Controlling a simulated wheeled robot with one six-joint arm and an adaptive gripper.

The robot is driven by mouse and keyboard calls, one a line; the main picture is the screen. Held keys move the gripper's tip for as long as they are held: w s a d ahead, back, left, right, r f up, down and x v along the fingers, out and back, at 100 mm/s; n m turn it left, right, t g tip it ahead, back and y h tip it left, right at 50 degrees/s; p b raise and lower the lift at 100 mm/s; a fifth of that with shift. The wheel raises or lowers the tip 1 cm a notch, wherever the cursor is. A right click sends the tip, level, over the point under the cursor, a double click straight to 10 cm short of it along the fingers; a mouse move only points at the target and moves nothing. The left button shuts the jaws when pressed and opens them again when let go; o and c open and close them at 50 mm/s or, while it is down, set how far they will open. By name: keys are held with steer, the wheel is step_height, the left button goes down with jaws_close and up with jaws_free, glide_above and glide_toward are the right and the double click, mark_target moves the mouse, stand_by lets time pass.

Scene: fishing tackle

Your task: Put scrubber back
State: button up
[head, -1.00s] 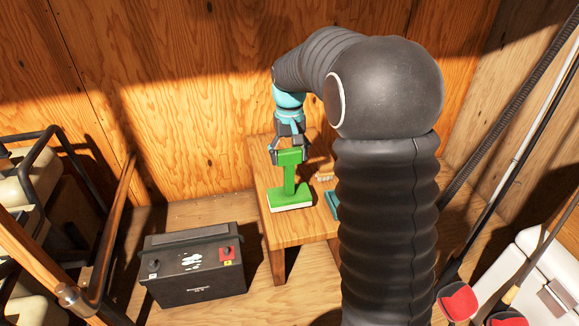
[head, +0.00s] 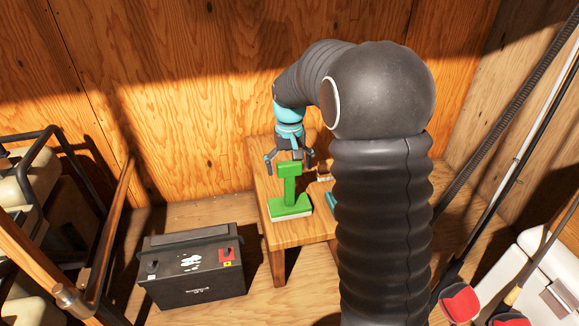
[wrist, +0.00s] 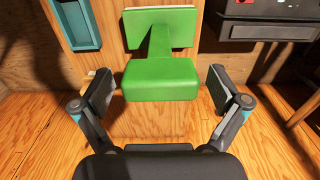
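The scrubber (head: 290,190) is green, with a block-shaped top grip, a thin neck and a wide base with a pale underside. It stands upright on the small wooden table (head: 270,232), near its left side. My gripper (head: 288,164) is just above and behind the scrubber's top, with its fingers spread. In the wrist view the scrubber's green grip (wrist: 160,79) lies just beyond the open fingertips of my gripper (wrist: 168,92), with a gap on both sides. The gripper holds nothing.
A teal item (wrist: 75,22) lies on the table beside the scrubber, partly hidden by my arm in the head view. A black battery (head: 192,267) sits on the floor to the left. Rods and a white box (head: 545,270) are at the right. Wooden walls stand behind.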

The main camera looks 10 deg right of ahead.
step_height(320, 180, up, 11)
steer(key=p, duration=0.2)
steer(key=s+r+t, duration=0.1)
steer(key=s+r, duration=0.4)
steer(key=s, duration=0.3)
steer(key=s+f+t, duration=0.3)
steer(key=s+t, duration=0.1)
steer(key=s, duration=1.8)
steer(key=shift+s+t, duration=0.2)
steer(key=shift+t, duration=0.1)
steer(key=shift+f, duration=0.1)
step_height(320, 180, up, 4)
steer(key=p, duration=0.4)
